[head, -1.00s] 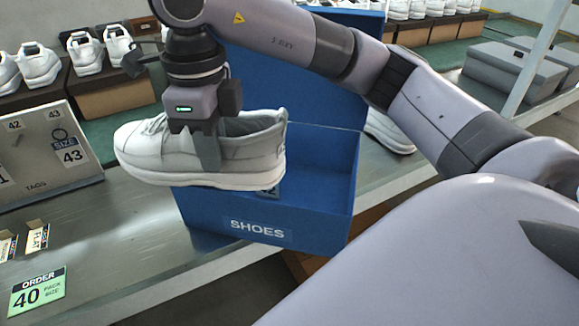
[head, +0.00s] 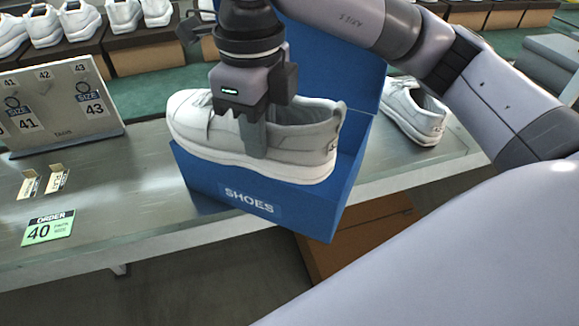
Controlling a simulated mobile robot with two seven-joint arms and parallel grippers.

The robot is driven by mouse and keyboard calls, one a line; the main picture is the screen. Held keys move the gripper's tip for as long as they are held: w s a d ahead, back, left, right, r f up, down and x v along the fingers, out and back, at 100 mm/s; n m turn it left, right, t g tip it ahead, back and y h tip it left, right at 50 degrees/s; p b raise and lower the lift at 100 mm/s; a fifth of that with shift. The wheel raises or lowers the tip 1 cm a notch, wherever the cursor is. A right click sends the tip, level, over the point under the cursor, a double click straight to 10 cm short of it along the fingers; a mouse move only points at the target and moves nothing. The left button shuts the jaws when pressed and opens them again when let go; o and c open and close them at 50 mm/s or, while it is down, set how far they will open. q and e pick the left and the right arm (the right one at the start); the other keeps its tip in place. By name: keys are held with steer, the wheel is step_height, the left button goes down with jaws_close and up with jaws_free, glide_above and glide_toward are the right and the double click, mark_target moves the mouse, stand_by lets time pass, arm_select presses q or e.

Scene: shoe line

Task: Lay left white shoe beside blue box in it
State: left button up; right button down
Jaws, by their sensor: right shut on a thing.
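The blue box (head: 320,219) stands open on the metal bench with its lid raised at the back and "SHOES" on its front. My right gripper (head: 254,142) is shut on a white shoe (head: 190,128) by its side near the opening. The shoe is level, toe to the left, over the box opening and hides most of the inside. I cannot tell if its sole touches the box. Another white shoe (head: 415,112) lies on the bench to the right of the box. My left gripper is not in view.
The metal bench (head: 120,210) has a tag board (head: 60,135) at the left, two small tags and a green order card (head: 48,228) reading 40. Several white shoes on brown boxes stand behind. A brown carton (head: 350,250) is below the bench.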

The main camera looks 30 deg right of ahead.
steer(key=w+d+p, duration=0.1)
steer(key=w+d, duration=0.9)
steer(key=d, duration=0.5)
steer(key=shift+a+f+b, duration=0.2)
steer(key=shift+f+b, duration=0.2)
steer(key=shift+f, duration=8.6)
steer(key=shift+f, duration=0.1)
steer(key=c, duration=1.1)
jaws_free()
